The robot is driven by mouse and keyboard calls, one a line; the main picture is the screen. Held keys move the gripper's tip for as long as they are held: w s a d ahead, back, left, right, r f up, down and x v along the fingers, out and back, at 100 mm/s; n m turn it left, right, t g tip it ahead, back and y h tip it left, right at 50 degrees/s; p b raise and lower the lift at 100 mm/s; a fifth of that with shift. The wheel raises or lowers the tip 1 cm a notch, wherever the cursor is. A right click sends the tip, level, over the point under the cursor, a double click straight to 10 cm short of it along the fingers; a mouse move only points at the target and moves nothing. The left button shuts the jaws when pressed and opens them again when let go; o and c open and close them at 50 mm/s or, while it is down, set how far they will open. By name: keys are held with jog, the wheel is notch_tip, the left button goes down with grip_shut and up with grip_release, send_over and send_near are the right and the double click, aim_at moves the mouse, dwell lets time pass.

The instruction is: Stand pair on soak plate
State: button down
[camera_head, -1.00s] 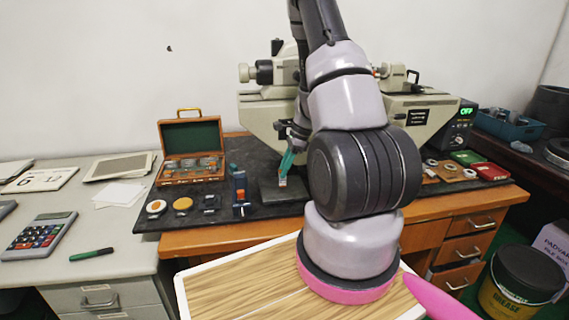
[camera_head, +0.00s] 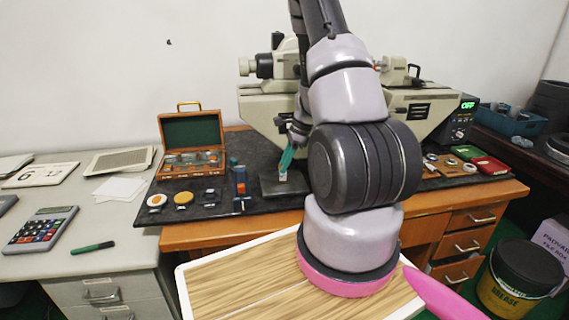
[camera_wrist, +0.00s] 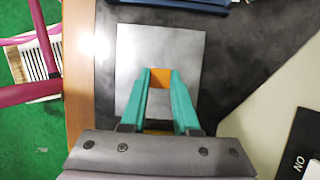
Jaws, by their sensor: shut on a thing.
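My gripper (camera_head: 287,158) has teal fingers pointing down at the black bench mat. In the wrist view my gripper (camera_wrist: 159,80) is shut on a small block pair (camera_wrist: 160,77), whose visible face is orange. The pair (camera_head: 283,177) looks small and pale in the head view. The soak plate (camera_head: 272,190) is a flat dark-grey plate on the mat, directly below or just behind the pair. In the wrist view the plate (camera_wrist: 135,50) looks light grey and bare around the fingertips. I cannot tell whether the pair touches it.
A blue-and-red stand (camera_head: 240,188) is close left of the plate. An open wooden case (camera_head: 190,135) and small round items lie further left. A large cream measuring machine (camera_head: 265,110) stands behind. My arm hides the mat to the right.

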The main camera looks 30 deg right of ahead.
jog(key=shift+f, duration=0.15)
jog(key=c, duration=0.6)
grip_release()
jog(key=shift+r, duration=4.25)
